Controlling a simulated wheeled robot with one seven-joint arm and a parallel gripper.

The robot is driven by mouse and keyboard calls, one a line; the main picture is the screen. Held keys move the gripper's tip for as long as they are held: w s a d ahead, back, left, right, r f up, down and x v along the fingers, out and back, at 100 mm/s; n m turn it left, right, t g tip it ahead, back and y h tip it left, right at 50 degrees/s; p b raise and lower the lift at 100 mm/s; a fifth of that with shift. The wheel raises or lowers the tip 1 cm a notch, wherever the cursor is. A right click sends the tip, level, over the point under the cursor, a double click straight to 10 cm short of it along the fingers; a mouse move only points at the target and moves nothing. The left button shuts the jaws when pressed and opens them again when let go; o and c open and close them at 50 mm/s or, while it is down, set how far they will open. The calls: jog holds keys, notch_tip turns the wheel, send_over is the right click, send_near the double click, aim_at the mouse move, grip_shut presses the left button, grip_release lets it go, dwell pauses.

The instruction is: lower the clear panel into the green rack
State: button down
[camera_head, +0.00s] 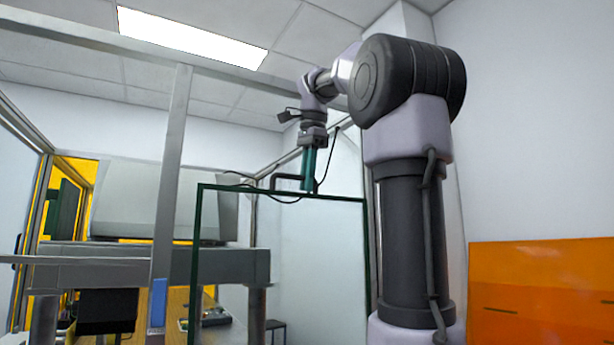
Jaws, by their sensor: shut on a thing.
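The clear panel (197,255) shows as a large upright see-through sheet with dark green edges. Its top edge and both sides are in view; its lower edge is cut off by the bottom of the picture. My gripper (309,184) points down from above, with teal fingers shut on the panel's top edge, right of its middle. I cannot pick out the green rack with certainty, and the space below the panel is out of view.
A grey instrument bench (150,266) with a large pale housing (130,205) stands left, partly seen through the panel. A metal post (172,165) rises there. An orange translucent screen (545,290) stands at the right. A small dark stool (275,326) is behind the panel.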

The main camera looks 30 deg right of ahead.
jog(key=shift+s+x, duration=0.2)
jog(key=shift+x, duration=0.85)
jog(key=shift+f, duration=0.25)
send_over(307, 229)
jog(key=shift+s+x, duration=0.1)
jog(key=shift+x, duration=0.95)
jog(key=shift+s+x, duration=0.15)
jog(key=shift+x, duration=0.85)
jog(key=shift+f, duration=0.25)
jog(key=shift+s+x, duration=0.2)
jog(key=shift+x, duration=0.8)
jog(key=shift+s+x, duration=0.2)
jog(key=shift+x, duration=0.75)
jog(key=shift+s+x, duration=0.2)
jog(key=shift+x, duration=0.8)
jog(key=c, duration=1.3)
grip_release()
jog(key=shift+f, duration=0.3)
jog(key=o, duration=0.5)
jog(key=shift+o, duration=0.2)
jog(key=shift+d, duration=0.1)
